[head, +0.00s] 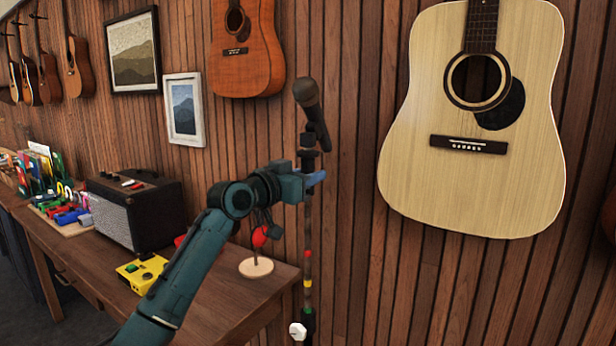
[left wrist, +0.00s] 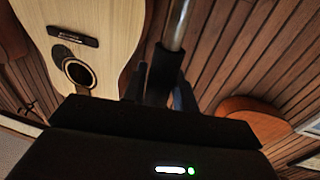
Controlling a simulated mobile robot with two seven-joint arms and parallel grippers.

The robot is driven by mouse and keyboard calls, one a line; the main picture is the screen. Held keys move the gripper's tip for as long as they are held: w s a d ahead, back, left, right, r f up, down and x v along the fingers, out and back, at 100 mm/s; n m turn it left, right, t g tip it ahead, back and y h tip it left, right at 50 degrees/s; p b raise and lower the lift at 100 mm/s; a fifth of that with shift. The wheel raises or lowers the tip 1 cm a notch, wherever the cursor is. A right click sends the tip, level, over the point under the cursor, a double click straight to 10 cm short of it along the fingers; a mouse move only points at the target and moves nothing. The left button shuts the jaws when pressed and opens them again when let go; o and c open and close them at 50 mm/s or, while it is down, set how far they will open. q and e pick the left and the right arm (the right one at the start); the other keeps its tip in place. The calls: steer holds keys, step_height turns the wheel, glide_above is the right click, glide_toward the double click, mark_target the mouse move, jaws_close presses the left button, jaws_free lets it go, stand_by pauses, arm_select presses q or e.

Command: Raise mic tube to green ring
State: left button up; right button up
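The mic stand is upright against the wooden wall, with a black microphone (head: 308,95) tilted in its clip at the top. Its thin mic tube (head: 307,224) carries coloured bands: a red ring (head: 307,253), a yellow ring (head: 307,283) and a green ring (head: 308,312) lowest. A white knob (head: 298,331) sits near the bottom of the picture. My left gripper (head: 312,181) is at the upper tube, just below the clip. In the left wrist view its fingers (left wrist: 160,90) flank the tube's black upper part and look shut on it; the bright metal shaft (left wrist: 178,25) extends beyond. My right gripper is out of view.
A wooden table (head: 225,310) at left holds a black amplifier (head: 134,208), a yellow pedal (head: 141,272) and a red item on a round wooden stand (head: 256,267), close to my left forearm. A pale guitar (head: 470,130) and a brown guitar (head: 245,60) hang on the wall.

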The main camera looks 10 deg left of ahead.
arm_select(q)
steer(key=o, duration=0.3)
steer(key=shift+f, duration=0.1)
steer(key=shift+s+a, duration=0.15)
steer(key=b+v, duration=0.3)
steer(key=v, duration=0.9)
steer(key=shift+s+a, duration=0.2)
steer(key=shift+s, duration=0.15)
